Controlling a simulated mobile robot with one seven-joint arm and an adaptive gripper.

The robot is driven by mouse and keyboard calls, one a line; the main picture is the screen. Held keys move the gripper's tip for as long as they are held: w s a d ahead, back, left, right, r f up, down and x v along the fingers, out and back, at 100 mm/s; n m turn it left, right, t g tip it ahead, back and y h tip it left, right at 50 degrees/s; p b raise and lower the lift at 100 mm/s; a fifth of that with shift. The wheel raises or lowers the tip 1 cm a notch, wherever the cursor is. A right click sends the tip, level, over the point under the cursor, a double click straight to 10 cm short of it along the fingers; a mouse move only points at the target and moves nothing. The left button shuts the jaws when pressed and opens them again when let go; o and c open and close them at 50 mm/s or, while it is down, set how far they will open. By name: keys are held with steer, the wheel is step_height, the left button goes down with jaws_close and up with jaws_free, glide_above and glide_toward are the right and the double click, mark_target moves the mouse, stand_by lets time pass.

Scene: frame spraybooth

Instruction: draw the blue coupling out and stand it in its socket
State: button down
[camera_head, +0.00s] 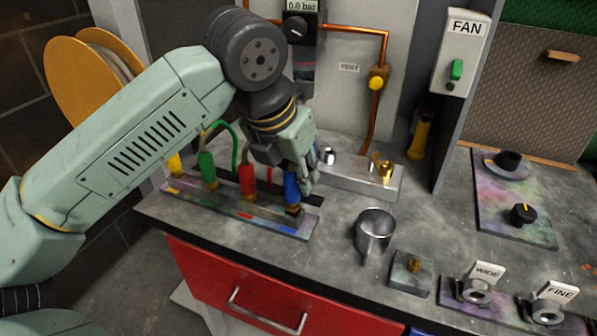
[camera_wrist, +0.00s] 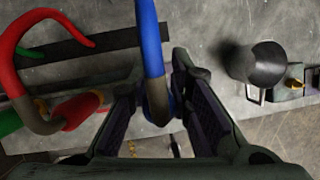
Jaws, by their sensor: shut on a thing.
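The blue coupling (camera_head: 291,188) is upright between the fingers of my gripper (camera_head: 302,185), at the right end of the rail (camera_head: 228,212). In the wrist view my gripper (camera_wrist: 160,125) is closed around its lower part, with the blue hose (camera_wrist: 152,45) rising away between the fingers. Its lower end is close to the rail; I cannot tell whether it is seated or lifted. The red coupling (camera_head: 248,181) and green coupling (camera_head: 207,168) stand along the same rail to the left. The rail's front face has small coloured marks, including red and blue.
A metal cup (camera_head: 374,230) stands right of the rail, with a small block with a brass fitting (camera_head: 411,272) beyond it. A metal block with a brass piece (camera_head: 360,177) sits behind. Nozzles marked WIDE (camera_head: 474,290) and FINE (camera_head: 547,310) stand at the front right.

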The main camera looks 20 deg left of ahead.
steer(key=shift+f+b, duration=0.6)
steer(key=c, duration=1.4)
jaws_free()
steer(key=shift+r, duration=0.1)
